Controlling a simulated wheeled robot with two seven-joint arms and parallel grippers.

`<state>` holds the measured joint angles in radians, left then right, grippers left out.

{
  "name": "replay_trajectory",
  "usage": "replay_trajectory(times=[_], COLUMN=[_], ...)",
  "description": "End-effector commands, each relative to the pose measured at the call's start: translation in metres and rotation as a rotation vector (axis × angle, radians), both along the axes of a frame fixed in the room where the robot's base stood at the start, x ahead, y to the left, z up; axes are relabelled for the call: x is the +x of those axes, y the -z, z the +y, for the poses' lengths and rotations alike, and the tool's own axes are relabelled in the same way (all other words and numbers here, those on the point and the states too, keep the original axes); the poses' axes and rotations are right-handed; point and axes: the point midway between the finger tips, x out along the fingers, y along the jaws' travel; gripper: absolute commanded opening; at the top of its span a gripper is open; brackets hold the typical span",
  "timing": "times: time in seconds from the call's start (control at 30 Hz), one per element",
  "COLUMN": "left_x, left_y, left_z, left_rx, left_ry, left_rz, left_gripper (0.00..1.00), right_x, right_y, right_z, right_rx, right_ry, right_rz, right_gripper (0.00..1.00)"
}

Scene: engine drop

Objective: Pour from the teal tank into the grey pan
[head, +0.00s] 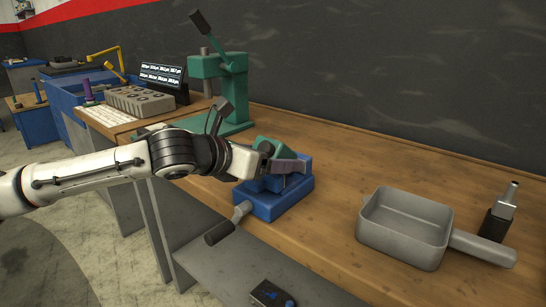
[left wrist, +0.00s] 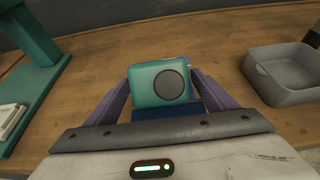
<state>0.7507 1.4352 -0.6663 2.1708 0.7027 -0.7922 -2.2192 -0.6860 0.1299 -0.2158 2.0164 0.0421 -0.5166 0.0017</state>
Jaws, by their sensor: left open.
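The teal tank (head: 270,144) sits at the blue vise near the front edge of the bench, partly hidden by my left gripper. In the left wrist view the tank (left wrist: 150,86) shows a round dark cap facing the camera. My left gripper (head: 289,165) is open, with one finger on each side of the tank; I cannot tell whether they touch it. The grey pan (head: 405,243) stands on the bench to the right, empty, its handle pointing right. It also shows in the left wrist view (left wrist: 288,88). My right gripper is out of view.
The blue vise (head: 280,203) has a dark-gripped handle (head: 220,232) sticking out in front. A green press (head: 232,95) stands behind at left. A small black and silver tool (head: 498,222) stands beside the pan's handle. Bench between vise and pan is clear.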

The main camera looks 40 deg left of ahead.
Motion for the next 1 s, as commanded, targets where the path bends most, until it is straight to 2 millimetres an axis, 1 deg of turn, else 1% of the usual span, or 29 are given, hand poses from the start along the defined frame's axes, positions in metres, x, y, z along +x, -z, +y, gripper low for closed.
replay_trajectory(times=[0.1,0.33,0.37,0.5,0.7,0.87,0.97,1.0], left_x=[0.007,0.007,0.007,0.007,0.007,0.007,0.007,0.007], left_y=[0.002,0.003,0.003,0.003,0.001,0.001,-0.006,-0.012], left_z=[-0.001,-0.001,-0.001,-0.001,-0.001,-0.001,-0.001,-0.001], left_rx=[0.000,0.002,0.002,0.001,0.001,0.002,0.001,0.000], left_ry=[0.001,0.001,0.001,0.000,0.002,0.001,0.000,0.000], left_rz=[-0.001,0.000,0.000,0.000,-0.004,-0.004,-0.005,-0.006], left_gripper=[0.78,0.78,0.75,0.51,0.18,0.18,0.18,0.18], right_x=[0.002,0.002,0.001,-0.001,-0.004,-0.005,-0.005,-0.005], right_y=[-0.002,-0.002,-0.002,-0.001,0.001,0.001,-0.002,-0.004], right_z=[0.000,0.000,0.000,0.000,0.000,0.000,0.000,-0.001], right_rx=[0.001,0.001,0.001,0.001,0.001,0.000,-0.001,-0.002], right_ry=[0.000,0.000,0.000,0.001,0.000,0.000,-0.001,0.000], right_rz=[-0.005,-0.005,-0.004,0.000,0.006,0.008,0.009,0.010], right_gripper=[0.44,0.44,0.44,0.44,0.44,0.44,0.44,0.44])
